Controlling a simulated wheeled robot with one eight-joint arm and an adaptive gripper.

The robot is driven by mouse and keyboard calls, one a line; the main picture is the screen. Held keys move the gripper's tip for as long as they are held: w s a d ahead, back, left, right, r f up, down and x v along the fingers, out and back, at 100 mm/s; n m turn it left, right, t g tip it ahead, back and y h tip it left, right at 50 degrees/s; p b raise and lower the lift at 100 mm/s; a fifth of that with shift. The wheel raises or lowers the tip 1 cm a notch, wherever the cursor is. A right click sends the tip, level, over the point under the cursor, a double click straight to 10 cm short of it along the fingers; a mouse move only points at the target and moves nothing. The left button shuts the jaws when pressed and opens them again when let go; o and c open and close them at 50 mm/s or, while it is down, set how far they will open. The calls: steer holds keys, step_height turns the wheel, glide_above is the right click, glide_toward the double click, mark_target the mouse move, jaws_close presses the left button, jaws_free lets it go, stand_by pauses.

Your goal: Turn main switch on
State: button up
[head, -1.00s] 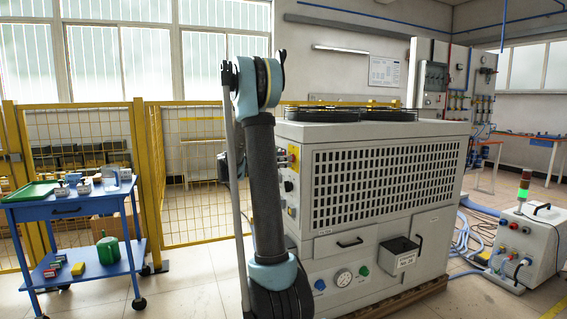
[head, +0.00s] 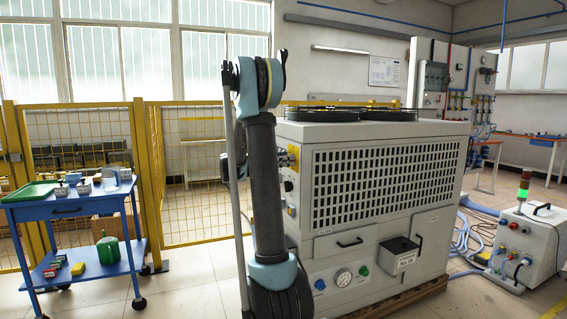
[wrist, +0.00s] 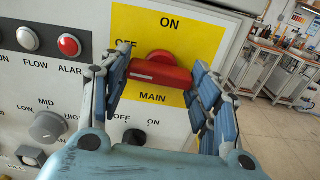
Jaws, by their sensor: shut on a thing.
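The main switch (wrist: 163,72) is a red rotary handle on a yellow plate (wrist: 205,35), in the wrist view. ON is printed above it, OFF to its upper left and MAIN below. The handle lies roughly crosswise, slightly tilted. My gripper (wrist: 160,78) has its blue-padded fingers on either side of the handle and is shut on it. In the head view the yellow plate (head: 293,153) shows at the left end of the white machine (head: 385,220); my arm hides the handle and the fingers there.
A blue cart (head: 75,210) and yellow fence (head: 145,180) stand left.

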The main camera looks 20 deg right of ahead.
steer(key=m, duration=1.1)
stand_by(0.3)
steer(key=shift+m, duration=0.3)
steer(key=o, duration=1)
steer(key=shift+o, duration=0.2)
steer(key=shift+a, duration=0.1)
steer(key=a, duration=1.1)
steer(key=shift+s+a, duration=0.15)
steer(key=shift+a, duration=0.25)
